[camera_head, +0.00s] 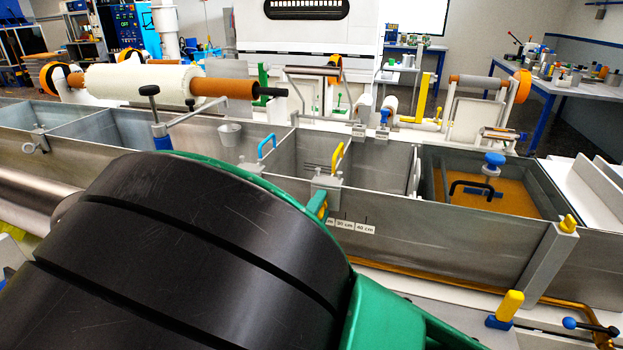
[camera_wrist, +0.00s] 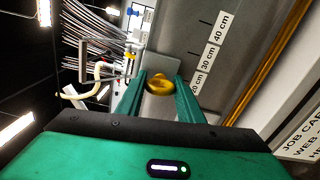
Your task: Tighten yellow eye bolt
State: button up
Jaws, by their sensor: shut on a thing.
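The yellow eye bolt (camera_wrist: 159,84) shows in the wrist view, against the grey metal wall of the bath. My gripper (camera_wrist: 160,80) has its two green fingers on either side of it and is shut on it. In the head view my large black and green arm covers the lower left and middle. Green finger parts (camera_head: 317,204) show at the bath's front wall, just below the yellow handle. The eye bolt's threads and seat are hidden.
The long grey bath has several compartments, with orange resin (camera_head: 500,194) in the right one. A yellow handle (camera_head: 337,157) and a blue handle (camera_head: 267,146) stand on its dividers. A white roll (camera_head: 140,86) lies across the back. Scale labels (camera_head: 353,226) mark the front wall.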

jog(key=shift+a+f, duration=0.1)
jog(key=shift+f, duration=0.1)
jog(key=o, duration=1.1)
jog(key=shift+c, duration=0.2)
jog(key=shift+r, duration=0.1)
jog(key=v, duration=1)
jog(key=shift+s, duration=0.35)
jog(key=shift+s+a, duration=0.1)
jog(key=shift+a, duration=0.05)
